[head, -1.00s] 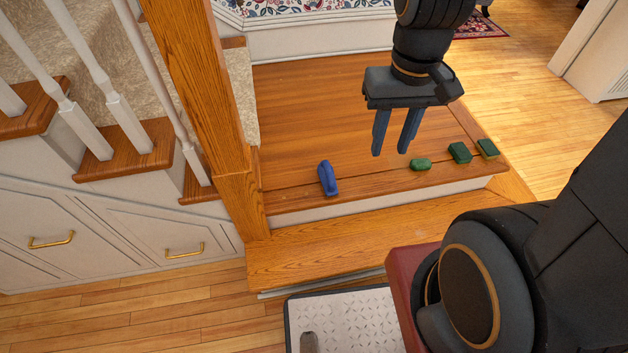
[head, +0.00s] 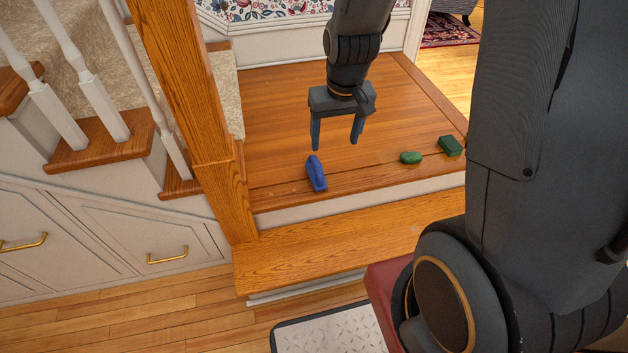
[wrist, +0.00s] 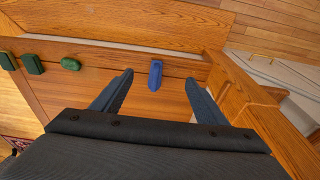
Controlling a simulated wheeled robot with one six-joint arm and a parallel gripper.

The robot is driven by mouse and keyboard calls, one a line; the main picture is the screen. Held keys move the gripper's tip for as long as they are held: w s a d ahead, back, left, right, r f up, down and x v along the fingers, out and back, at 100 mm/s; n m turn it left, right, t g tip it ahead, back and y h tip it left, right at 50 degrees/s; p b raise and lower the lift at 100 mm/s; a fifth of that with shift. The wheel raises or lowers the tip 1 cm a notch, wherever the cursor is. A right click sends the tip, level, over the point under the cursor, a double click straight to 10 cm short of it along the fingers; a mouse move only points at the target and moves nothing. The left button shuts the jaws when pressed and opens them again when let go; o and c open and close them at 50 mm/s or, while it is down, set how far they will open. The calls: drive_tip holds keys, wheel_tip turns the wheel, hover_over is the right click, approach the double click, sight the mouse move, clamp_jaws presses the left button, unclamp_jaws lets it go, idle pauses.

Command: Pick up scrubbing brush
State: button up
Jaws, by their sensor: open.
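The scrubbing brush appears to be the blue object (head: 317,174) near the front edge of the wooden landing, close to the newel post. It also shows in the wrist view (wrist: 155,74), beyond and between my fingertips. My gripper (head: 336,146) is open and empty, pointing down above the landing. In the head view it is above and slightly right of the blue brush, apart from it. In the wrist view my gripper (wrist: 160,80) has a finger on either side of the brush's line. The brush is unobstructed in both views.
A green oval item (head: 411,157) and a dark green block (head: 450,146) lie to the right along the landing (head: 280,110). Another green block (wrist: 8,61) shows in the wrist view. The wooden newel post (head: 225,185) stands close left of the brush. A lower step (head: 330,245) is in front.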

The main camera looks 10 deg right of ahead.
sight(315, 164)
drive_tip(key=w+f+b, duration=0.3)
drive_tip(key=w+f, duration=0.3)
drive_tip(key=f, duration=0.3)
drive_tip(key=w+f+t+b, duration=0.1)
drive_tip(key=w+f+b, duration=0.3)
drive_tip(key=f, duration=0.5)
drive_tip(key=w+f+t+b, duration=0.1)
drive_tip(key=w+f+b, duration=0.2)
drive_tip(key=w+f, duration=0.5)
drive_tip(key=shift+f+b, duration=0.35)
drive_tip(key=shift+f, duration=0.45)
drive_tip(key=b+x, duration=0.1)
drive_tip(key=x, duration=0.4)
drive_tip(key=shift+w+d+f+b, duration=0.1)
drive_tip(key=shift+f+b, duration=0.2)
drive_tip(key=shift+f, duration=0.05)
drive_tip(key=shift+t, duration=0.3)
drive_tip(key=c, duration=1.2)
wheel_tip(315, 164, up, 10)
drive_tip(key=shift+r+p, duration=0.1)
drive_tip(key=shift+p, duration=1)
drive_tip(key=shift+c, duration=0.2)
